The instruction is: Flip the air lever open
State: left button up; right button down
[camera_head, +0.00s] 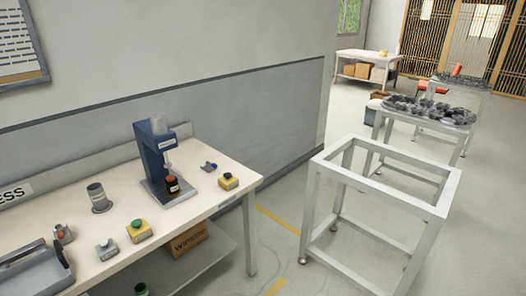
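A small grey fitting with a dark blue end (210,167) lies on the white workbench (108,200), right of the blue press (150,160). It looks like the air lever, but it is too small to tell for sure or to read its position. The press stands upright near the wall, with a dark red-brown cylindrical part (173,184) at its base. Neither of my grippers shows in the head view.
A grey cylinder (99,198) and a grey tray (35,272) are further left. An empty metal frame (318,205) stands right, across a floor gap.

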aim_at(208, 163)
jog(key=u, duration=0.1)
jog(key=i, duration=1.35)
jog(key=u, duration=1)
jog(key=i, duration=0.45)
jog(key=u, duration=0.4)
